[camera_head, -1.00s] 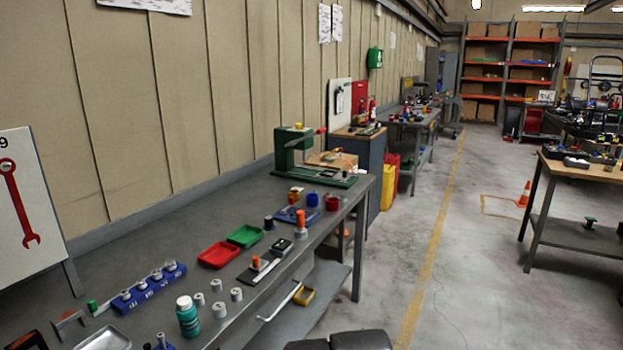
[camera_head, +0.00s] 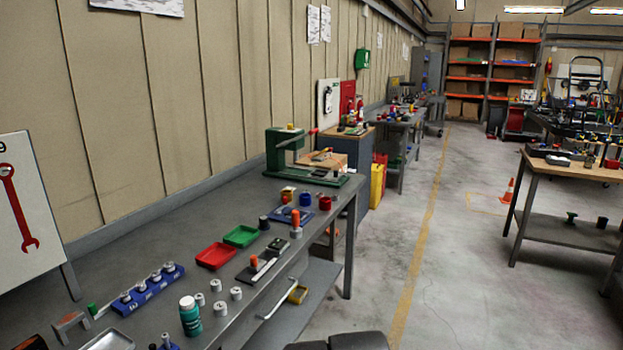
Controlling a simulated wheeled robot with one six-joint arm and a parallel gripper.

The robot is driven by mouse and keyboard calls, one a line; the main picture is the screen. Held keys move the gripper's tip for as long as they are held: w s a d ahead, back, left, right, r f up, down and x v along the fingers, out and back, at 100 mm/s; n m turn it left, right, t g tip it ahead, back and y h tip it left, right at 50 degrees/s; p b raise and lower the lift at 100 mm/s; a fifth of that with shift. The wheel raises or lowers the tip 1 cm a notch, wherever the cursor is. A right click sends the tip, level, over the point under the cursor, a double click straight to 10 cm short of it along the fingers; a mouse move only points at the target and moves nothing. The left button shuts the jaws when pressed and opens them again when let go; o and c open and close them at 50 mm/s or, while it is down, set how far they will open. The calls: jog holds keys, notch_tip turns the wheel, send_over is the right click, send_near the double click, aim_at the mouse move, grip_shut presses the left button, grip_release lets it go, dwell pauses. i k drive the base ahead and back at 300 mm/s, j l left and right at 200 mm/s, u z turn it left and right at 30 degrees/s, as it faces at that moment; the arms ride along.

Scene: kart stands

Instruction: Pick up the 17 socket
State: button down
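Several small grey-white sockets (camera_head: 216,285) stand loose on the grey workbench, beside a teal bottle with a white cap (camera_head: 190,318). Several more sockets sit in a row on a blue holder (camera_head: 150,287) to their left. The holder has pale markings on its front, too small to read. I cannot tell which socket is the 17. My gripper is not in view. A dark rounded part, probably of my own body, shows at the bottom edge and touches none of the sockets.
Behind the sockets are a red tray (camera_head: 216,256) and a green tray (camera_head: 241,236). A green press (camera_head: 287,152) stands at the bench's far end. A sign with a red wrench (camera_head: 24,205) stands at the left. The floor aisle (camera_head: 440,270) to the right is open.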

aim_at(126, 297)
jog(key=u, duration=1.4)
jog(key=i+l+z, duration=0.15)
jog(key=i+l, duration=0.25)
jog(key=i+l+z, duration=0.15)
jog(key=i+l, duration=0.25)
jog(key=i, duration=0.15)
